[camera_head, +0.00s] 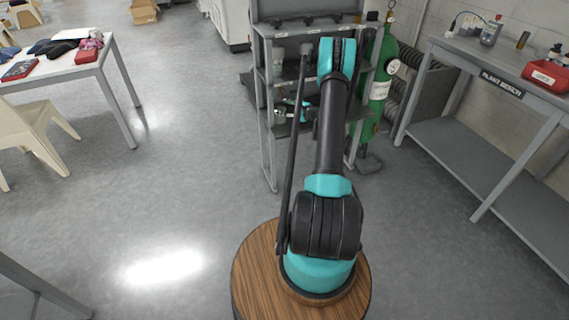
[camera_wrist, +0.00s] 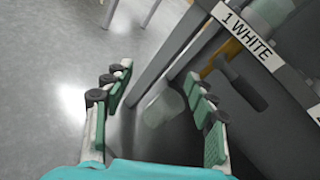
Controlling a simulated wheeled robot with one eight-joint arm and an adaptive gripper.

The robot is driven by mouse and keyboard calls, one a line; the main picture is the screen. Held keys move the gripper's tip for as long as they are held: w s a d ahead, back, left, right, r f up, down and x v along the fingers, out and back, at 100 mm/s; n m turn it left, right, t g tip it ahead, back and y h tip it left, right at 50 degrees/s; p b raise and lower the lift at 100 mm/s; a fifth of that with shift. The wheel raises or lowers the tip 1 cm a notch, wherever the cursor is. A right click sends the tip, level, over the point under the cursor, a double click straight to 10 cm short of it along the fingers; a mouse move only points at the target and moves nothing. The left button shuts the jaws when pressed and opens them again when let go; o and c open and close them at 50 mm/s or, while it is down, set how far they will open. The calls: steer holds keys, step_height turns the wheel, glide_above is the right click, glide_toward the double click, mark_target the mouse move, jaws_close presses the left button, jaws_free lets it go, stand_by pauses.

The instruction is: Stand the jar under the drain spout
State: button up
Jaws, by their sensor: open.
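In the wrist view, a pale translucent jar (camera_wrist: 164,108) stands on a dark shelf surface beside a grey post. My gripper (camera_wrist: 158,86) is open, with its green-padded fingers on either side of the jar in the picture; I cannot tell how far the jar is beyond them. A dark, stubby part (camera_wrist: 238,82) hangs below the "1 WHITE" label and may be the drain spout. The jar is not under it in this view. In the head view, my gripper (camera_head: 290,113) is at the rack's middle level, partly hidden by my arm.
The grey metal rack (camera_head: 268,150) has upright posts close to my gripper. A yellow-orange handle-like part (camera_wrist: 226,54) lies near the label (camera_wrist: 247,38). A green gas cylinder (camera_head: 380,75) stands right of the rack. The plant bench (camera_head: 480,75) is further right. Open floor lies left.

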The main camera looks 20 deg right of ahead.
steer(key=s+a+r+n+g+h, duration=0.1)
steer(key=s+a+r+n+g, duration=0.2)
steer(key=s+a+r+n, duration=0.6)
steer(key=s+a+r+n+g+h, duration=0.1)
steer(key=s+a+r+n+g, duration=0.25)
steer(key=s+a+r, duration=0.4)
steer(key=s+f+n+g+h, duration=0.1)
steer(key=s+n, duration=0.5)
steer(key=s, duration=1.2)
steer(key=s+f+n+g+h, duration=0.1)
steer(key=s+f+n+h, duration=0.2)
steer(key=s, duration=1.4)
steer(key=n+h, duration=0.2)
steer(key=n, duration=0.2)
steer(key=shift+s+g, duration=0.35)
steer(key=shift+s, duration=0.05)
steer(key=shift+a, duration=0.15)
steer(key=shift+c, duration=0.3)
